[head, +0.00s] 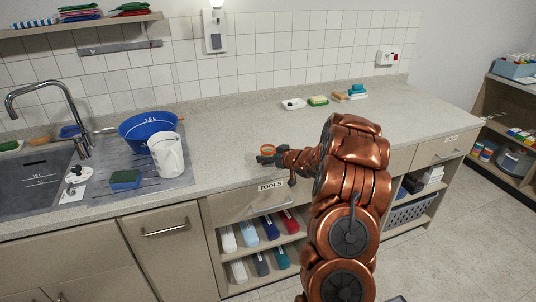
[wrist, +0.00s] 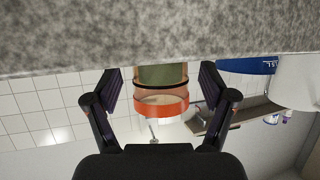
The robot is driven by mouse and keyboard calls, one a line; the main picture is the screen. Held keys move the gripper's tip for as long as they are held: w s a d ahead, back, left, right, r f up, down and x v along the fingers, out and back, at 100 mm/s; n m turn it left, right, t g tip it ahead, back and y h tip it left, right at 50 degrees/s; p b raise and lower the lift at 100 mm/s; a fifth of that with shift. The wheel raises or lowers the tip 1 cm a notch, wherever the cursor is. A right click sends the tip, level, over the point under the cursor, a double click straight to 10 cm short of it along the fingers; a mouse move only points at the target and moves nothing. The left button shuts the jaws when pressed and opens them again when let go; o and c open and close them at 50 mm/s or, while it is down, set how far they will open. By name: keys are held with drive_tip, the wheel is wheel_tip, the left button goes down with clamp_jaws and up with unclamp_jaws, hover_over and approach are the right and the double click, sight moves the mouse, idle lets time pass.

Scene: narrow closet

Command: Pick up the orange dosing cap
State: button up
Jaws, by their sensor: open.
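The orange dosing cap (head: 267,148) is on the counter near its front edge, with its orange rim visible in the head view. In the wrist view, which looks upside down, the cap (wrist: 162,107) shows as a clear cup with a bright orange band. My gripper (head: 268,157) is low over the counter at the cap. In the wrist view my gripper (wrist: 160,88) is open, with one dark finger on each side of the cap. Small gaps seem to show between fingers and cap; contact cannot be told. Part of the cap is hidden by the gripper in the head view.
A white measuring jug (head: 167,155) and a blue bowl (head: 147,128) stand left on the drainer by the sink. A white soap dish (head: 293,104) and sponges (head: 318,100) lie at the back. The counter (head: 230,135) around the cap is clear.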

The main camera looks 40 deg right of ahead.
drive_tip(key=shift+w+f, duration=0.25)
drive_tip(key=shift+w, duration=0.35)
drive_tip(key=shift+c, duration=0.3)
drive_tip(key=c, duration=1.2)
drive_tip(key=shift+r, duration=0.2)
drive_tip(key=shift+c, duration=0.2)
